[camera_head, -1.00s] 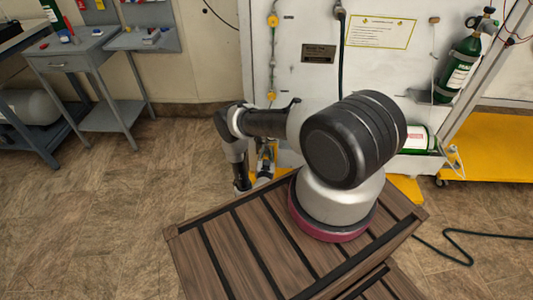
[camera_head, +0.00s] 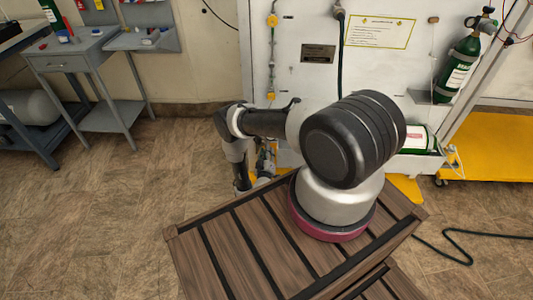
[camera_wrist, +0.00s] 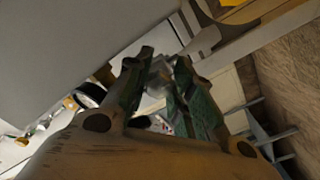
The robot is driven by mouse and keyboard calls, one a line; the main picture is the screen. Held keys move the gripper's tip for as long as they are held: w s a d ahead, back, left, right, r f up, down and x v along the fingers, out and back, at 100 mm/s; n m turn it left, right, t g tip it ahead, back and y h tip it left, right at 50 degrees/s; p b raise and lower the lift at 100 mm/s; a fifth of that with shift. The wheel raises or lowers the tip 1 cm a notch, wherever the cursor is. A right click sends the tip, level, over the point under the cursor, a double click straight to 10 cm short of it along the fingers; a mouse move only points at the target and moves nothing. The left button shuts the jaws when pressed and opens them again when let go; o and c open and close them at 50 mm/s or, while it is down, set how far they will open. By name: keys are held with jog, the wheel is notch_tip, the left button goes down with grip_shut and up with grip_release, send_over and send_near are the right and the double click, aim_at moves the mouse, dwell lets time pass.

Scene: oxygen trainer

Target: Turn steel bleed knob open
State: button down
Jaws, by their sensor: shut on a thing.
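My gripper (camera_wrist: 160,85) fills the lower middle of the wrist view, with its two greenish-dark fingers pointing up and away. A grey metallic piece, seemingly the steel bleed knob (camera_wrist: 157,78), shows between the fingertips, and the fingers are shut on it. Its shape and how far it is turned are unclear, as the fingers cover its sides. In the head view my arm hides the knob and the gripper's tips, low in front of the white trainer panel (camera_head: 300,85).
A yellow base (camera_head: 490,150) is at the right. A grey workbench (camera_head: 75,50) stands at the left. The floor between bench and panel is clear.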

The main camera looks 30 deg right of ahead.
jog(key=shift+f+n, duration=0.1)
jog(key=shift+n, duration=0.5)
jog(key=c, duration=1.2)
grip_release()
jog(key=shift+s+a, duration=0.1)
jog(key=v, duration=1.1)
jog(key=shift+s+a, duration=0.25)
jog(key=shift+s, duration=0.05)
